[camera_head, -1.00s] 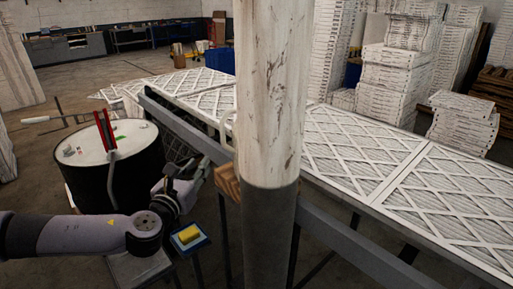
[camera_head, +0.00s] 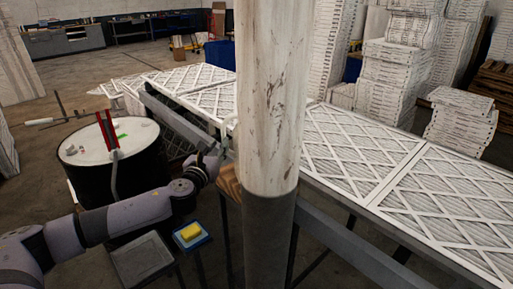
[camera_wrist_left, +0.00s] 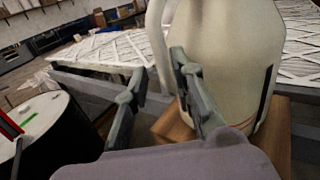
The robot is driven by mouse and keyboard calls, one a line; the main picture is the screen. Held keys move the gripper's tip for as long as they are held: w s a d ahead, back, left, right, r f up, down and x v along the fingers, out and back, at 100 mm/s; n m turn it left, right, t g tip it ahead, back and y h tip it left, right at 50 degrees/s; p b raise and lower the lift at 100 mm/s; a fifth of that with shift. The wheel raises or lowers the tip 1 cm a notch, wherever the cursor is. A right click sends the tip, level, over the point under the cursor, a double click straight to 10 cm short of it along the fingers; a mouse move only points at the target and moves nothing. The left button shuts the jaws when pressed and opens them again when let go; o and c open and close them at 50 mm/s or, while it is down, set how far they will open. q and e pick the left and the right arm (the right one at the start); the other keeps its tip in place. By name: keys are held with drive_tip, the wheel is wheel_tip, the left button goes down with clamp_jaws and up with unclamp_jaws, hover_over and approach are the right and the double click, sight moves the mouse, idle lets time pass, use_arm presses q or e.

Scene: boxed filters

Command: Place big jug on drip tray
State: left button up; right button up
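The big jug (camera_wrist_left: 225,50) is cream-white with a loop handle and stands upright on a wooden block (camera_wrist_left: 178,128) in the left wrist view. In the head view a pillar hides most of it; only its handle (camera_head: 226,131) shows at the pillar's left edge. My left gripper (camera_wrist_left: 158,66) is open, its fingers apart around the handle's lower part, with the right finger in front of the jug's body. It also shows in the head view (camera_head: 213,163). A flat grey square tray (camera_head: 142,259), perhaps the drip tray, is at lower left. My right gripper is out of view.
A black drum (camera_head: 118,175) with a white lid and red-handled tool stands left of my arm. A blue tray (camera_head: 191,237) with a yellow sponge (camera_head: 190,232) lies beside the grey tray. The pillar (camera_head: 268,150) and grey rail (camera_head: 345,245) front a table of filters (camera_head: 365,150).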

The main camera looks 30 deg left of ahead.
use_arm(q)
drive_tip(key=w, duration=0.1)
drive_tip(key=w+p, duration=0.1)
drive_tip(key=w, duration=0.2)
drive_tip(key=shift+w+a+r+p, duration=0.1)
drive_tip(key=shift+a+r+p, duration=0.15)
drive_tip(key=shift+p, duration=0.15)
drive_tip(key=shift+w+f, duration=0.15)
drive_tip(key=shift+w, duration=0.2)
drive_tip(key=shift+s, duration=0.1)
drive_tip(key=shift+c, duration=0.6)
clamp_jaws()
drive_tip(key=shift+a, duration=0.1)
